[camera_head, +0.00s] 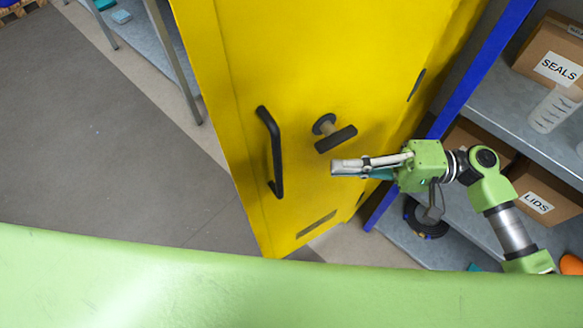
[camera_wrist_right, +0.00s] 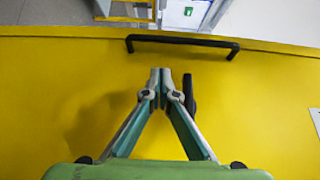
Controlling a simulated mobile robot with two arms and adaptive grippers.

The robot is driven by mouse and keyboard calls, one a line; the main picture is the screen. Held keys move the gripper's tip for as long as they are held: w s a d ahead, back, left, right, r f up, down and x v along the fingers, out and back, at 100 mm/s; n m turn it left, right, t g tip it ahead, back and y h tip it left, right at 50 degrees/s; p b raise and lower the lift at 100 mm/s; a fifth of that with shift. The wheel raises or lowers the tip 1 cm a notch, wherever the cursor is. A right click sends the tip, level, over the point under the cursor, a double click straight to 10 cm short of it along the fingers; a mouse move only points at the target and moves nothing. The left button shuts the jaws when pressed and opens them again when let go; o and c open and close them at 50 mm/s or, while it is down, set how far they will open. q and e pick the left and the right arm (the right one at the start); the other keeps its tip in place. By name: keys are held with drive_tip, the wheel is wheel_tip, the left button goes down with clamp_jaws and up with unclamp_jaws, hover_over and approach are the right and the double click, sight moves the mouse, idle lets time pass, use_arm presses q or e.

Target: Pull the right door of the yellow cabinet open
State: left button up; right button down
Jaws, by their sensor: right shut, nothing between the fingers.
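The yellow cabinet (camera_head: 290,60) fills the upper middle of the head view. Its door face carries a black bar handle (camera_head: 279,150) and a dark lever latch (camera_head: 336,138) to its right. My right gripper (camera_head: 334,168) is shut and empty, to the right of the bar handle and just below the lever in the picture. In the right wrist view the closed fingertips (camera_wrist_right: 161,78) point toward the bar handle (camera_wrist_right: 183,39), with a gap between. The dark lever (camera_wrist_right: 190,92) shows beside the fingertips; contact cannot be told. I cannot tell whether the door is ajar. My left gripper is out of view.
Blue-framed metal shelves (camera_head: 480,85) with a SEALS box (camera_head: 550,55), a LIDS box (camera_head: 545,190) and a clear beaker (camera_head: 550,110) stand right of the cabinet, close to my right arm. Grey floor (camera_head: 110,150) lies open at the left.

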drive_tip(key=p, duration=0.3)
approach(257, 170)
drive_tip(key=a, duration=0.3)
drive_tip(key=shift+s+a+p, duration=0.15)
drive_tip(key=shift+a+p, duration=0.15)
drive_tip(key=shift+a, duration=0.3)
